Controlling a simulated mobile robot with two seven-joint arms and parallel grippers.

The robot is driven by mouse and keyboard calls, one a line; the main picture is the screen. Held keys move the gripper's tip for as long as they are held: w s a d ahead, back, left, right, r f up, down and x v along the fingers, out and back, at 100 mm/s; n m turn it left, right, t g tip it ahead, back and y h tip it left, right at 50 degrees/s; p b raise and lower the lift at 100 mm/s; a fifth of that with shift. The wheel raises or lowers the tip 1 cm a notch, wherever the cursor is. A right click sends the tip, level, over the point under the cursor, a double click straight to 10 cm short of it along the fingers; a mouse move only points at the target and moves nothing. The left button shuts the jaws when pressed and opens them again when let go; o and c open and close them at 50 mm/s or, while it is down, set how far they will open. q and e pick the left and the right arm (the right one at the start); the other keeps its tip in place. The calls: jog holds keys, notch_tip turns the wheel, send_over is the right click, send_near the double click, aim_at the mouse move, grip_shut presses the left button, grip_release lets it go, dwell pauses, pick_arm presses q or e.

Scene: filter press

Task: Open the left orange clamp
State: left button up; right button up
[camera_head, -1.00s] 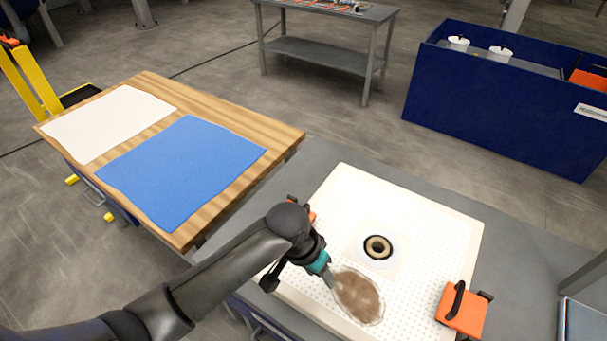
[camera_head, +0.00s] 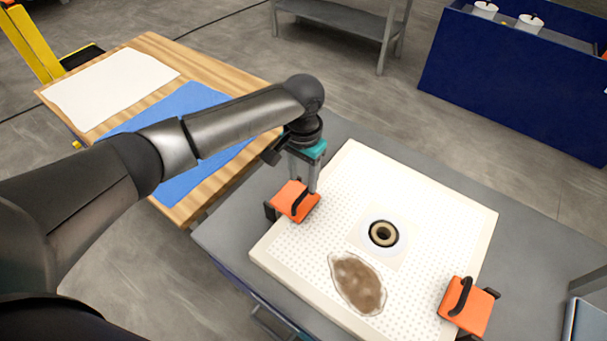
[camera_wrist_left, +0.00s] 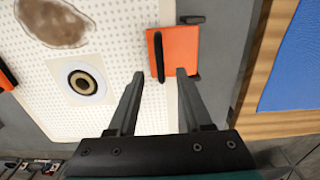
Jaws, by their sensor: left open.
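The left orange clamp (camera_head: 294,201) sits on the left edge of the white perforated filter plate (camera_head: 345,165), with a black handle on top. In the left wrist view the clamp (camera_wrist_left: 182,50) lies just beyond the fingertips, nearest the right one. My left gripper (camera_head: 309,185) points down just above and behind the clamp in the head view. In the left wrist view the left gripper (camera_wrist_left: 160,75) is open with nothing between its fingers. The second orange clamp (camera_head: 468,306) is on the plate's right edge. My right gripper is not seen.
A brown patch (camera_head: 357,283) and a round port (camera_head: 383,233) are on the plate. A wooden table (camera_head: 150,50) with white and blue cloths stands to the left. A dark blue bin (camera_head: 510,85) stands at the back right.

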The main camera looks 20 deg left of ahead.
aim_at(303, 194)
pick_arm(q)
notch_tip(303, 194, down, 5)
jog(key=b, duration=0.5)
jog(key=shift+r, duration=0.2)
jog(key=shift+f+p, duration=0.35)
jog(key=shift+f, duration=1)
jog(key=shift+c, duration=0.2)
grip_shut()
jog(key=shift+w+a+r+p, duration=0.25)
jog(key=shift+a+r+p, duration=0.25)
jog(key=shift+r+p, duration=0.4)
jog(key=shift+f, duration=0.2)
jog(key=shift+a, duration=0.1)
